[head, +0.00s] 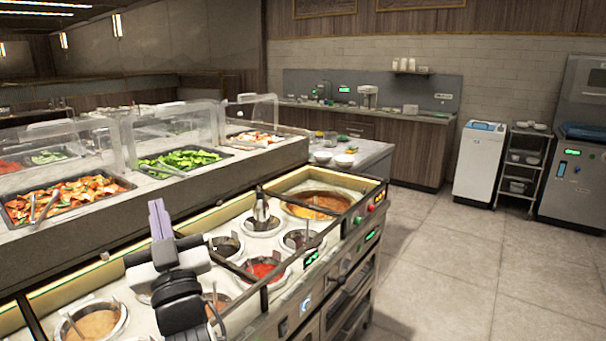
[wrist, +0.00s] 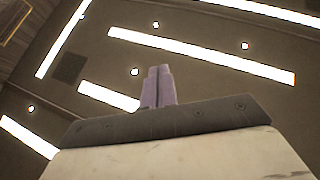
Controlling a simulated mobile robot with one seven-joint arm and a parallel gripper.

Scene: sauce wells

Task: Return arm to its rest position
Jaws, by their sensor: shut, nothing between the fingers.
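My gripper (head: 157,218) shows in the head view at lower left, with its purple fingers pointing up above the sauce counter. The fingers are together and hold nothing. In the wrist view my gripper (wrist: 158,75) points toward the ceiling, with the two purple fingers touching. My dark arm hides part of the counter and some of the wells behind it.
The sauce counter (head: 345,262) has several round wells, including a red sauce (head: 264,270), a tan sauce (head: 95,323) and a large orange-brown pot (head: 318,203). Food trays under clear guards (head: 170,128) stand behind. Open floor (head: 450,270) lies at right.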

